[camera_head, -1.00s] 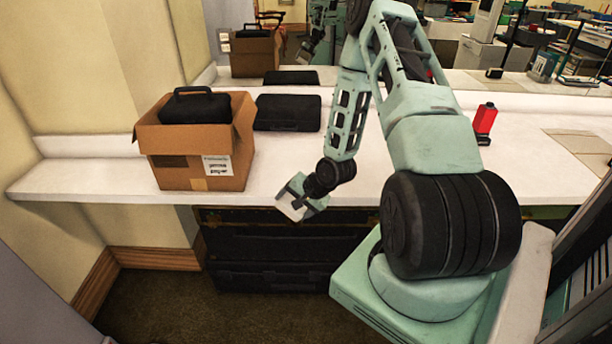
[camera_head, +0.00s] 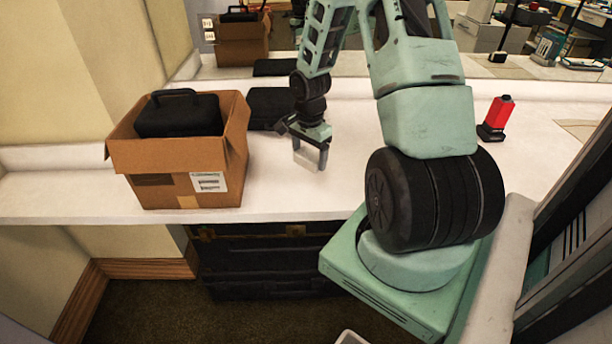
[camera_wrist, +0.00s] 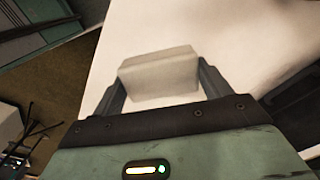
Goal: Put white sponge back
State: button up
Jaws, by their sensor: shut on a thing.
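The white sponge (camera_wrist: 158,76) is a pale block held between the two fingers of my gripper (camera_wrist: 160,95) in the wrist view. In the head view my gripper (camera_head: 310,160) points down over the white counter (camera_head: 290,195), to the right of the cardboard box, with the sponge (camera_head: 308,157) between its fingers. The gripper is shut on the sponge. I cannot tell exactly how far the sponge is above the counter.
An open cardboard box (camera_head: 160,187) holding a black case (camera_head: 180,117) stands left on the counter. Another black case (camera_head: 268,108) lies behind it. A red and black object (camera_head: 497,118) stands at right. A mirror backs the counter. Dark trunks (camera_head: 262,262) are below.

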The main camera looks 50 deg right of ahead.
aim_at(309, 186)
notch_tip(309, 186, down, 8)
jog(key=shift+f, duration=0.1)
dwell(0.4)
jog(key=o, duration=0.9)
